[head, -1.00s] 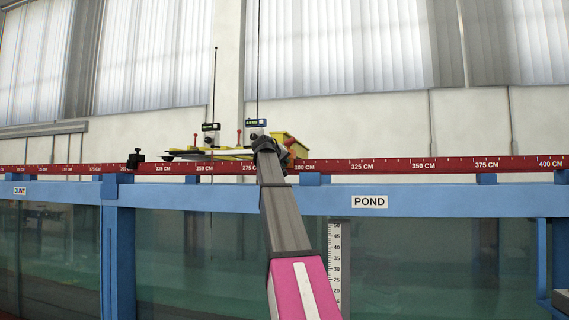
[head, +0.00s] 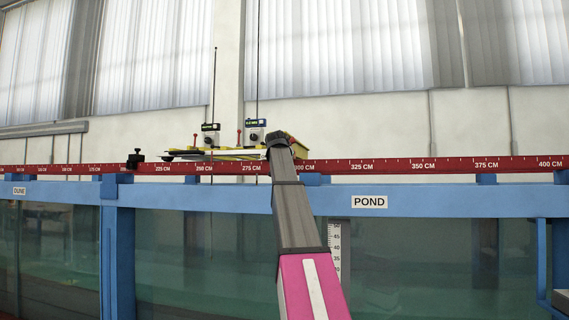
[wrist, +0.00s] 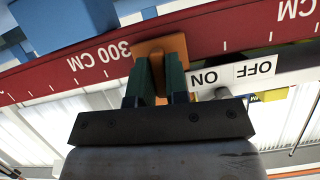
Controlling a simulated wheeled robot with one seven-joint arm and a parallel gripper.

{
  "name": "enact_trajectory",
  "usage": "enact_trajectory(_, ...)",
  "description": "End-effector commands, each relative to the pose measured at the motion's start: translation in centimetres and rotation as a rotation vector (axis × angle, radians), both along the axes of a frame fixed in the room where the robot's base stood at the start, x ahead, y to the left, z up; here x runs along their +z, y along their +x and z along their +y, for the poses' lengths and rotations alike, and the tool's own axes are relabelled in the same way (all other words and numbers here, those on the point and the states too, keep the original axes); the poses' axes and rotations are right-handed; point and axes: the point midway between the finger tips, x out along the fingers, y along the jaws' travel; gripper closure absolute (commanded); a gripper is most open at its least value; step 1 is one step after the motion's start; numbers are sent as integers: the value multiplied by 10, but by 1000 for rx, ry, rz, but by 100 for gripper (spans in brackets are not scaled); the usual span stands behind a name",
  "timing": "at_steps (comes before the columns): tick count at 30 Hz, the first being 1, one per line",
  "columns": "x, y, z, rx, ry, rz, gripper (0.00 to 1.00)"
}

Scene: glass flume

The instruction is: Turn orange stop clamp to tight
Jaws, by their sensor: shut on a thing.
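The orange stop clamp (wrist: 160,46) sits on the red scale rail beside the 300 CM mark in the wrist view. My gripper (wrist: 157,72) has its two dark green fingers closed on an orange part that sticks out from the clamp between them. The fingertips reach up to the clamp body. How tight the clamp is cannot be told. In the head view my wrist (head: 279,139) covers the rail near 300 CM and hides the clamp and my fingers.
The red rail (head: 425,166) runs along the blue flume frame (head: 450,200). A carriage with two small meters (head: 256,132) stands on it to the left of my wrist. A white ON/OFF plate (wrist: 233,75) is close right of my fingers. The rail to the right is clear.

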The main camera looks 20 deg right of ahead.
Motion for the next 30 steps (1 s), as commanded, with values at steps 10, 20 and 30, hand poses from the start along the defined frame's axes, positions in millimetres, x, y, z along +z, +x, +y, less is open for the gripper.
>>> enact_trajectory(10, 0, 0, 0, 0, 77, -54, 100)
enact_trajectory(20, 0, 0, 0, 0, 83, -59, 100)
enact_trajectory(30, 0, 0, 0, -1, 83, -57, 60)
